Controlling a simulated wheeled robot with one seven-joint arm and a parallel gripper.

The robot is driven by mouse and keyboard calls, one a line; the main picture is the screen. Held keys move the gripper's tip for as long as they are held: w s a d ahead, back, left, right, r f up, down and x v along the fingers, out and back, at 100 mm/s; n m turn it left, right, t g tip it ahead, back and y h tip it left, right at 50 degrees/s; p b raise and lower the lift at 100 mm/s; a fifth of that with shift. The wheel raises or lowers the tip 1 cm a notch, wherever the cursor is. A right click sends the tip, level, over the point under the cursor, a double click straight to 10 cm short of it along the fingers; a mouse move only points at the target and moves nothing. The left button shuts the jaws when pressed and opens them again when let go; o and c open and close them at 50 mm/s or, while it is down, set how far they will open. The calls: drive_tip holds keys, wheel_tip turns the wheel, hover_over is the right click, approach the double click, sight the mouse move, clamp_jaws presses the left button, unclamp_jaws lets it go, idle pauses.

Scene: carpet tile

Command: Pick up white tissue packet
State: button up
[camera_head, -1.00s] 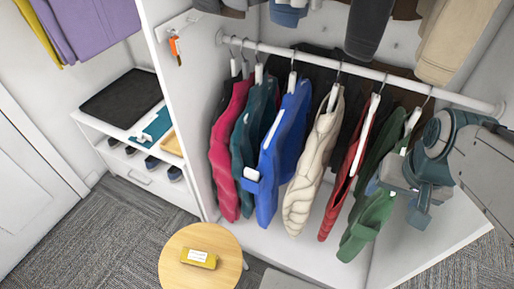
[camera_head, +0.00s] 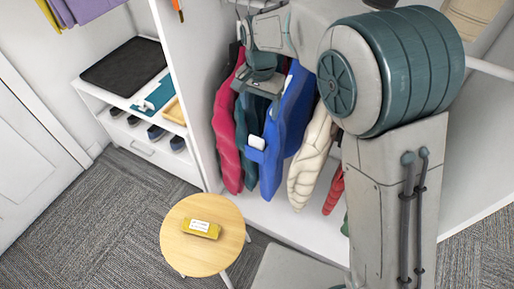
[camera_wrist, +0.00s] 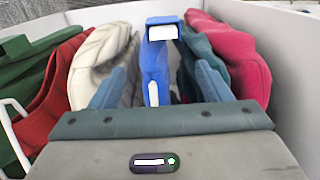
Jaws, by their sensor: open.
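The white tissue packet (camera_head: 257,142) sticks up out of a blue pocket on the blue garment (camera_head: 272,165), on its left edge in the head view. In the wrist view the packet (camera_wrist: 162,33) shows its white face in the pocket, ahead and centred. My gripper (camera_head: 259,92) is above the pocket in front of the hanging clothes. In the wrist view my gripper (camera_wrist: 160,72) is open, its two blue-grey fingers on either side of the blue garment. The packet lies beyond the fingertips, and nothing is held.
A red garment (camera_head: 226,140) and a teal garment (camera_head: 247,138) hang left of the blue one, a cream garment (camera_head: 311,160) right. A round wooden stool (camera_head: 185,260) with a yellow packet (camera_head: 201,229) stands in front. A white shelf unit (camera_head: 150,160) stands at left.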

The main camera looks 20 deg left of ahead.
hover_over(256, 139)
drive_tip(key=f, duration=0.8)
drive_tip(key=shift+w+d+f, duration=0.1)
drive_tip(key=shift+w+f, duration=0.25)
drive_tip(key=shift+s+f+b, duration=0.2)
drive_tip(key=shift+f+b, duration=0.1)
drive_tip(key=shift+f, duration=2.4)
drive_tip(key=c, duration=1.1)
